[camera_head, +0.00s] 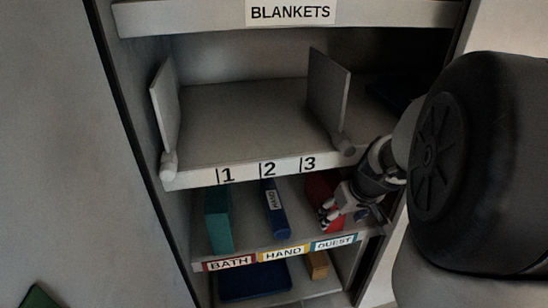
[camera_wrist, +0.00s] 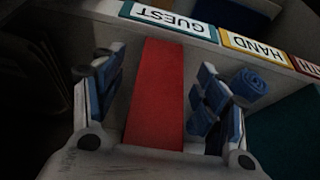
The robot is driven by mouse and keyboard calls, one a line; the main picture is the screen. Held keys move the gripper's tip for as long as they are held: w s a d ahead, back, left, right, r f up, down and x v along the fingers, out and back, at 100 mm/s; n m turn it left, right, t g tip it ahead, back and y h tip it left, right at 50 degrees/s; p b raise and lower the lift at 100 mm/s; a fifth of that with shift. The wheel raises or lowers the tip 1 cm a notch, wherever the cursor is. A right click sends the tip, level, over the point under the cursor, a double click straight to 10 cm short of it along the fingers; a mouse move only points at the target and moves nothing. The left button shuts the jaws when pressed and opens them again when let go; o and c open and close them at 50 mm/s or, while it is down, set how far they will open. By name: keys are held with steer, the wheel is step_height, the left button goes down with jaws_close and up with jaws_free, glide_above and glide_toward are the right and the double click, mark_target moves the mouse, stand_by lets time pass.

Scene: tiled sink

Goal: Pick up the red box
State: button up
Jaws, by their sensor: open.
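The red box (camera_head: 316,186) stands on the shelf labelled BATH, HAND and GUEST, at its right part behind the GUEST label. My gripper (camera_head: 334,208) is in front of it and hides part of it in the head view. In the wrist view the red box (camera_wrist: 157,92) lies lengthwise between the two fingers of my open gripper (camera_wrist: 158,100), one finger on each side. Dark gaps show between the box and the fingers. The near end of the box is hidden by the gripper's palm.
A teal box (camera_head: 218,220) and a blue rolled item (camera_head: 274,208) stand left of the red box. The shelf above has a label strip (camera_head: 195,178) numbered 1, 2, 3 and two upright dividers (camera_head: 328,92). A blue item (camera_head: 254,280) and a tan box (camera_head: 317,264) are below.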

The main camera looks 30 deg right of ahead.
steer(key=b+x, duration=0.1)
steer(key=x, duration=0.2)
steer(key=shift+w, duration=0.2)
steer(key=shift+r, duration=0.1)
steer(key=shift+c, duration=0.3)
steer(key=c, duration=1.3)
